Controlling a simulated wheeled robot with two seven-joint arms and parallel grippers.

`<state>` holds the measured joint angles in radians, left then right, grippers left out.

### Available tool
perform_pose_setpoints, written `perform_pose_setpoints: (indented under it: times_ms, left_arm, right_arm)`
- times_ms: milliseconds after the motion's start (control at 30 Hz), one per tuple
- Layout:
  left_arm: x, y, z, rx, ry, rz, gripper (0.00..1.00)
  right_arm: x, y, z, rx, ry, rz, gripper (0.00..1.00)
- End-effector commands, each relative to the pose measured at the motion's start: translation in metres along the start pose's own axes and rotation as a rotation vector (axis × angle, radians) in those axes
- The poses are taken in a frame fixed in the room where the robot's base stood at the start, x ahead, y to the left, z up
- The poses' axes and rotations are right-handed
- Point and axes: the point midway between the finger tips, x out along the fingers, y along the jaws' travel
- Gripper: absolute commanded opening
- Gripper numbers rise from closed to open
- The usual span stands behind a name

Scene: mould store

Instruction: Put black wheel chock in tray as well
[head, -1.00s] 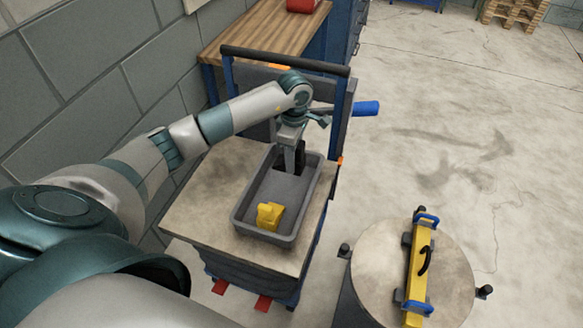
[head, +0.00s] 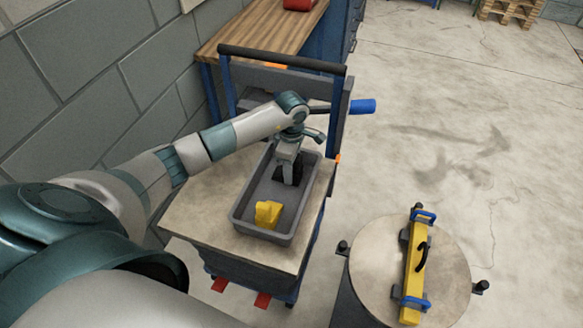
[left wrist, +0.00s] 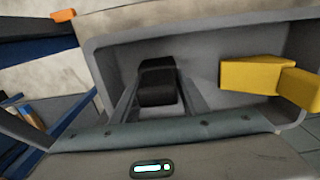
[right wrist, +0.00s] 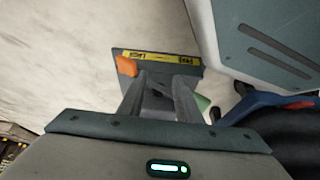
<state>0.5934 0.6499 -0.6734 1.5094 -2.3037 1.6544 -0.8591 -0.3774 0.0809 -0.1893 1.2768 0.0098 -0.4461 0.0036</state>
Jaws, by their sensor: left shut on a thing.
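The black wheel chock (left wrist: 158,82) is between the fingers of my left gripper (left wrist: 157,105), which is shut on it. In the head view my left gripper (head: 287,168) reaches down into the far half of the grey tray (head: 238,212), with the black chock (head: 280,172) low inside the walls. I cannot tell if the chock touches the tray floor. A yellow wheel chock (head: 268,213) sits in the near end of the tray; it also shows in the left wrist view (left wrist: 255,75). My right gripper (right wrist: 160,82) shows in its wrist view with its fingers apart and nothing between them.
The tray stands on a trolley top (head: 195,222) with a black push handle (head: 285,60) behind it. A round table (head: 378,262) holding a yellow bar (head: 416,265) with blue handles stands at the right. A wooden bench (head: 255,35) is at the back. The floor at right is open.

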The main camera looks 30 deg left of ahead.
Motion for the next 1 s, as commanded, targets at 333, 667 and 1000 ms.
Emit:
perform_pose_setpoints:
  times_ms: [333, 667, 1000]
  left_arm:
    - [0.002, 0.001, 0.0, 0.0, 0.0, 0.002, 0.12]
    - [0.002, 0.001, 0.0, -0.001, 0.0, 0.001, 0.59]
    - [-0.004, 0.001, 0.0, 0.0, 0.0, 0.003, 0.59]
  right_arm:
    - [0.004, -0.002, 0.003, 0.001, -0.011, -0.002, 0.31]
    - [-0.002, -0.003, 0.018, 0.004, -0.04, -0.004, 0.31]
    - [-0.002, 0.002, 0.007, -0.002, -0.007, 0.001, 0.31]
